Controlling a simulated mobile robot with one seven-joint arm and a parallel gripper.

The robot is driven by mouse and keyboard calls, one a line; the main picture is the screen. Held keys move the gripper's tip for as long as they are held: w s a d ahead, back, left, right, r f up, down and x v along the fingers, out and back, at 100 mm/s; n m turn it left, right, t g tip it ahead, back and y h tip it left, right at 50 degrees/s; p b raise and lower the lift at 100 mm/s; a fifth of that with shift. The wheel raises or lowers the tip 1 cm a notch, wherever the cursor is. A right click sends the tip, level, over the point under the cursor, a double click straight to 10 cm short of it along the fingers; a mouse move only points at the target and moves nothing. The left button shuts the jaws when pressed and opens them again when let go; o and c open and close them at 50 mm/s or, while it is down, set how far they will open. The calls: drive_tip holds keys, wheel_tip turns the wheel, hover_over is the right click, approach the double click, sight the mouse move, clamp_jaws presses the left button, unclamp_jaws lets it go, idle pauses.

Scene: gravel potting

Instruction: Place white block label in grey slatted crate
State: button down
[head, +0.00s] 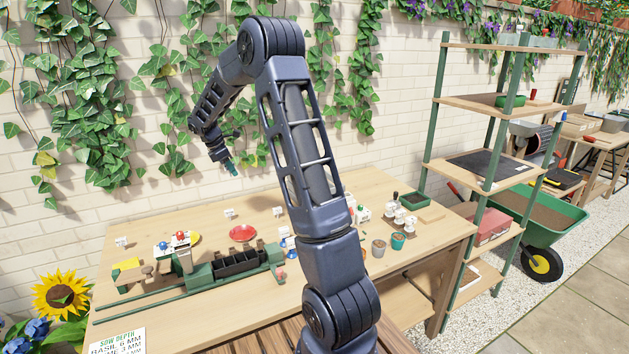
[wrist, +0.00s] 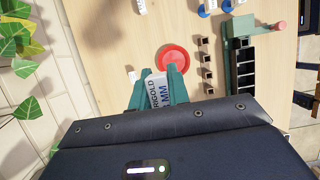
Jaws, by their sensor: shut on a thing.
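My gripper (head: 231,168) hangs high above the back of the wooden table in the head view. In the wrist view its green fingers (wrist: 158,88) are shut on a white block label (wrist: 157,92). The label has dark lettering that reads in part "RIGOLD" and "MM"; the fingers and my wrist cover its edges. A red dish (wrist: 173,60) shows on the table just past the fingers. I cannot make out a grey slatted crate for sure in either view. A brown slatted surface (head: 283,338) shows at the bottom of the head view, partly behind my arm.
The red dish (head: 243,232) sits mid-table (head: 190,217) behind a green rack with black cells (head: 238,262). Small white labels (head: 229,213) stand around it. Pots (head: 397,241) stand at the right. A green-post shelf (head: 487,165) and wheelbarrow (head: 540,222) are farther right.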

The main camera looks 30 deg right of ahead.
drive_tip(key=w+d, duration=0.3)
drive_tip(key=d, duration=1)
drive_tip(key=w+d+f, duration=0.1)
drive_tip(key=w+d, duration=0.3)
drive_tip(key=d, duration=1)
drive_tip(key=w+d, duration=0.3)
drive_tip(key=d, duration=1)
drive_tip(key=f, duration=1.3)
drive_tip(key=d+f, duration=0.1)
drive_tip(key=f, duration=0.6)
drive_tip(key=shift+s+f, duration=0.1)
drive_tip(key=shift+f, duration=2.5)
drive_tip(key=c, duration=1.4)
unclamp_jaws()
drive_tip(key=shift+f, duration=0.1)
drive_tip(key=shift+c, duration=0.2)
drive_tip(key=shift+o, duration=0.5)
